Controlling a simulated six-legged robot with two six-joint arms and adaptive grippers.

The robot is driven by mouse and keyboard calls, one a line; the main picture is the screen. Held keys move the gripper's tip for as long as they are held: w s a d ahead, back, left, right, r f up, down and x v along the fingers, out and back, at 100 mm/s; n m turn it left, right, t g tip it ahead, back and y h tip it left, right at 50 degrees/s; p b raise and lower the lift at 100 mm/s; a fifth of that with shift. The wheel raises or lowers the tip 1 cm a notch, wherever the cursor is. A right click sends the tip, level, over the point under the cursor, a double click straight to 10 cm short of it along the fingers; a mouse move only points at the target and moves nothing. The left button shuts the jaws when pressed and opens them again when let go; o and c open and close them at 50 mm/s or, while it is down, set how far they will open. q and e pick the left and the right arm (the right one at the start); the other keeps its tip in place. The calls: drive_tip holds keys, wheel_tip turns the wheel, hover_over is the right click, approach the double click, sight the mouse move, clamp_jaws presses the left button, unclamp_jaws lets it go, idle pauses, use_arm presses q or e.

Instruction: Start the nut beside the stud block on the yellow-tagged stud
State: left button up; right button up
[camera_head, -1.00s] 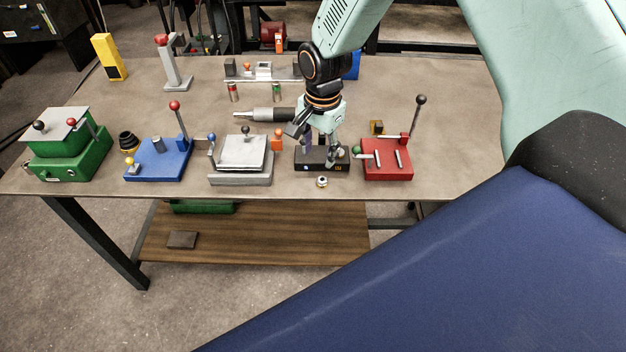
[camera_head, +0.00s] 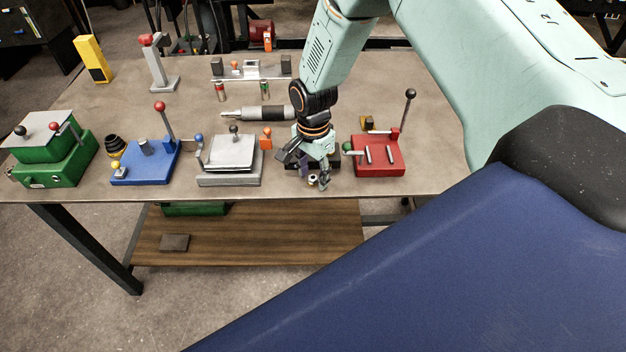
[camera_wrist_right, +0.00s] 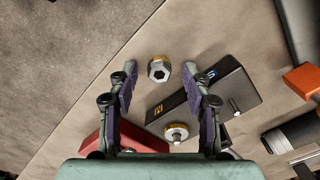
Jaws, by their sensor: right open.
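The loose hex nut (camera_wrist_right: 158,69), silver with a gold rim, lies on the table beside the black stud block (camera_wrist_right: 240,87). In the head view the nut (camera_head: 312,181) is in front of the block, partly covered by my right gripper (camera_head: 316,179). In the wrist view my right gripper (camera_wrist_right: 159,76) is open, its fingertips on either side of the nut with gaps. The block carries a yellow tag (camera_wrist_right: 158,110) and a blue tag (camera_wrist_right: 211,73). A gold-rimmed round piece (camera_wrist_right: 176,134) with a stud tip in its middle shows near the yellow tag. My left gripper is out of view.
The red fixture (camera_head: 378,158) with a black-knobbed lever stands right of the block. The grey fixture (camera_head: 231,158) and an orange piece (camera_head: 266,139) are to its left. The table's front edge is close to the nut. Bare table (camera_head: 200,118) lies behind the fixtures.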

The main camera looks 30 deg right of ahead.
drive_tip(key=shift+a+r, duration=0.15)
drive_tip(key=c, duration=0.6)
drive_tip(key=shift+s, duration=0.1)
drive_tip(key=c, duration=0.4)
